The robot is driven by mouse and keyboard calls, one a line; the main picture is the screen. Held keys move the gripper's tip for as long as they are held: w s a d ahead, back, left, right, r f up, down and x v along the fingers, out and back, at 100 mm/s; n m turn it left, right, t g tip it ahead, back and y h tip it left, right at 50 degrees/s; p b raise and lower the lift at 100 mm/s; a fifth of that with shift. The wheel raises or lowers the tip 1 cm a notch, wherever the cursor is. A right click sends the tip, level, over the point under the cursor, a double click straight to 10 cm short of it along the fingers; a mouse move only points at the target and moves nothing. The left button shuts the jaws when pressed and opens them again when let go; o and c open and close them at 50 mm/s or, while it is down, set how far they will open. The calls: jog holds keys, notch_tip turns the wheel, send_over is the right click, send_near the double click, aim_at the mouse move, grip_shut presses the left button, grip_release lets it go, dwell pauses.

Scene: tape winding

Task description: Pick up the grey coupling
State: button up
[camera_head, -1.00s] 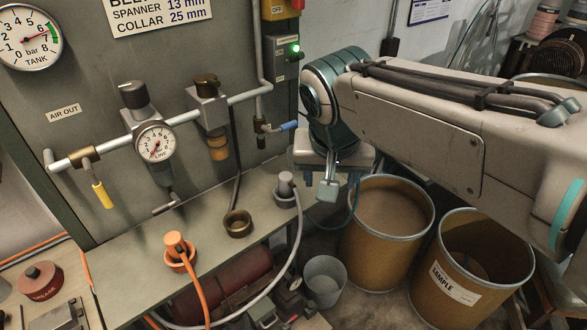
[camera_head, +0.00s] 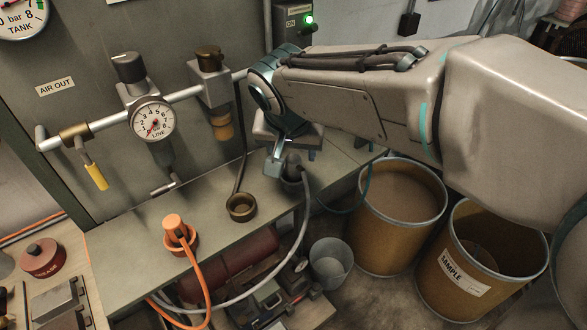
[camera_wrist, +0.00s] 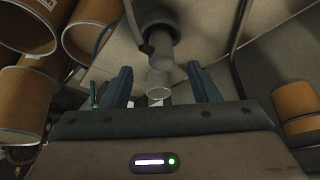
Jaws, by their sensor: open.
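The grey coupling (camera_head: 293,170) stands in a grey round holder on the bench shelf in the head view, with a grey hose running from it. My gripper (camera_head: 290,161) is right at it, partly hiding it. In the wrist view the coupling (camera_wrist: 159,76) lies between the two blue fingers of my open gripper (camera_wrist: 160,70), with a visible gap on each side. The grey holder (camera_wrist: 163,24) shows beyond it.
An orange coupling (camera_head: 177,229) with an orange hose sits in its own holder to the left. A line gauge (camera_head: 152,121) and pipe are behind.

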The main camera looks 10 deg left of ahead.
aim_at(293, 158)
jog(key=x, duration=0.5)
jog(key=shift+w+a+p, duration=0.1)
jog(key=shift+w+p, duration=0.1)
jog(key=shift+p, duration=0.15)
jog(key=c, duration=1.1)
